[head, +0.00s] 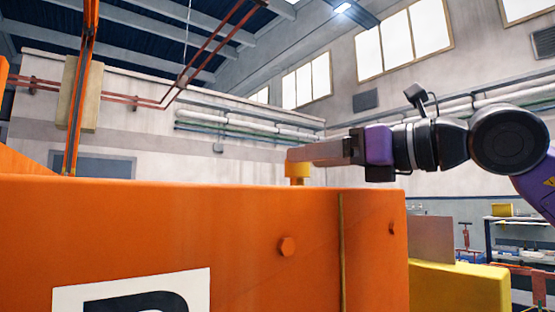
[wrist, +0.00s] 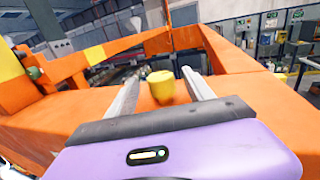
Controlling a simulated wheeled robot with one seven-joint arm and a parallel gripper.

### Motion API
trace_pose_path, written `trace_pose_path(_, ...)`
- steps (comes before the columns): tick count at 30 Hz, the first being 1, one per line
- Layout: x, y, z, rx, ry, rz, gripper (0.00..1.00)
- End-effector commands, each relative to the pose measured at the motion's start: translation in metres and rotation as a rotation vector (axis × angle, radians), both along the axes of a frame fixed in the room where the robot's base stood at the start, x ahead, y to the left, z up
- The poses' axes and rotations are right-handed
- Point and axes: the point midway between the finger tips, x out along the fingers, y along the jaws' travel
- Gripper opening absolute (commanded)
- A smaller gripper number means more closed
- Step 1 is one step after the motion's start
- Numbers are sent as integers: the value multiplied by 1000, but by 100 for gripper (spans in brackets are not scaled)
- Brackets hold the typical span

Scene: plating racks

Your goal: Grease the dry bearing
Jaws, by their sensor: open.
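A small yellow cylinder (wrist: 161,86) stands upright on the flat top of a large orange housing (wrist: 235,85). In the head view the cylinder (head: 298,172) shows at the housing's top edge, below my fingertips. My gripper (head: 294,154) reaches in from the right, roughly level. In the wrist view my gripper (wrist: 160,74) is open, with one finger on each side of the cylinder. I cannot tell whether either finger touches it. No bearing can be made out for certain in either view.
The orange housing (head: 150,235) fills the lower head view, with a bolt head (head: 287,246) and a lettered white plate (head: 130,292). A yellow block (head: 460,288) stands at its right. Orange beams (wrist: 95,62) rise beyond the housing top. A workbench (head: 520,235) stands far right.

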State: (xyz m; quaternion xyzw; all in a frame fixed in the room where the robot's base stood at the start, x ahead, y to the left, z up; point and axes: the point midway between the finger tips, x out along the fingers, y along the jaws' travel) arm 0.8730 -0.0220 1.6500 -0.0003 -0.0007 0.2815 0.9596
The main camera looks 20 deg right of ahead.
Motion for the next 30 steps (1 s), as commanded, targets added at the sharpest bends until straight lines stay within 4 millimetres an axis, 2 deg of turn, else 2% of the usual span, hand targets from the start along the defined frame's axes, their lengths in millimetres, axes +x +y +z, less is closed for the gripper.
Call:
trace_pose_path(12,50,34,2,1,3,4,61)
trace_pose_path(24,58,39,0,0,1,3,61)
trace_pose_path(25,58,39,0,0,1,3,59)
trace_pose_path(30,58,39,0,0,1,3,26)
